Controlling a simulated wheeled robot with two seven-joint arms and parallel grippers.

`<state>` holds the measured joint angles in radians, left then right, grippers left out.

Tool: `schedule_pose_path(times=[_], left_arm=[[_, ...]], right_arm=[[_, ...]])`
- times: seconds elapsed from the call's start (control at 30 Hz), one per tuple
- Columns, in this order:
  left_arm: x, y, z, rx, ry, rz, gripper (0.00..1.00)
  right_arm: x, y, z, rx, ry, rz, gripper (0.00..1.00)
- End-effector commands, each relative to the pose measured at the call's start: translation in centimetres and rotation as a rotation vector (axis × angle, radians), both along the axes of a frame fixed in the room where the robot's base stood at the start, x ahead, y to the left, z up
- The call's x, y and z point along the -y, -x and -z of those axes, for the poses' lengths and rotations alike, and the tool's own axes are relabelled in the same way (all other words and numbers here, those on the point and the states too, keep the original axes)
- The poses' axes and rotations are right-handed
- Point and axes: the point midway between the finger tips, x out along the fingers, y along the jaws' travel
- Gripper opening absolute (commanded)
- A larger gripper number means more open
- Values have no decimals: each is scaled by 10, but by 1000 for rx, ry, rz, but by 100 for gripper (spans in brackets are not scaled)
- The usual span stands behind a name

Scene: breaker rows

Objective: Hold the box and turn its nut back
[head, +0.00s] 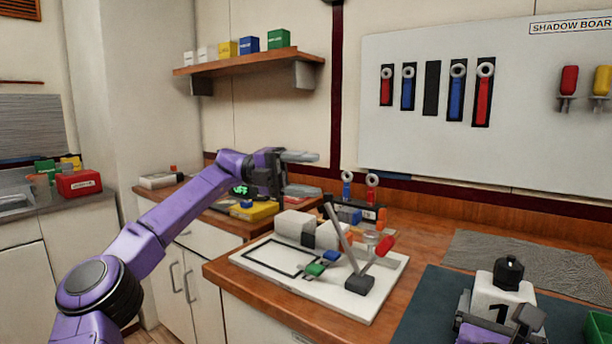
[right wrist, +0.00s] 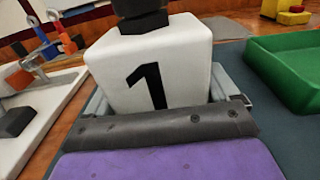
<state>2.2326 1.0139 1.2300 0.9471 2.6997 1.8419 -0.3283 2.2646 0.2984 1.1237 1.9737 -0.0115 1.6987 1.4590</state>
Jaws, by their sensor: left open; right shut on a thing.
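The box (head: 487,296) is a white cube with a black "1" on its side, at the lower right of the head view. Its black nut (head: 508,272) sits on top. My right gripper (head: 499,311) is shut on the box, one finger at each side. The right wrist view shows the box (right wrist: 130,72) between the fingers and the lower part of the nut (right wrist: 140,18). The box's underside is hidden, so I cannot tell whether it touches the mat. My left gripper (head: 300,173) is open and empty, high to the left, well away from the nut.
A dark mat (head: 425,310) lies around the box, with a green tray (head: 598,329) to its right. A white board with a clamp (head: 358,284) and blocks stands left of the mat. A grey ribbed mat (head: 520,260) lies behind. The shadow board (head: 540,110) hangs on the wall.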

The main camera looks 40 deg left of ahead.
Motion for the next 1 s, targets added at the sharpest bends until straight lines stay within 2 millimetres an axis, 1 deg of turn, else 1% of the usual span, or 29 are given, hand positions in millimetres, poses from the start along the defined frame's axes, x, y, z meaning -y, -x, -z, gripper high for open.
schedule_pose_path(times=[0.37,0.4,0.63,0.73,0.77,0.87,1.0], left_arm=[[1,0,0,2,-1,1,63],[1,0,0,2,-1,1,63],[1,0,0,2,-1,1,63],[1,0,0,3,-2,1,63],[1,0,0,3,-2,1,63],[1,0,0,3,-2,1,63],[1,0,0,3,-2,1,63]], right_arm=[[0,0,-1,2,-1,0,38],[0,0,-1,2,-1,0,100],[0,1,-1,1,0,0,100],[-1,10,-1,1,0,-2,100],[-1,15,-1,1,0,-2,100],[-1,39,-1,2,1,-3,100],[-1,76,-1,4,3,-4,100]])
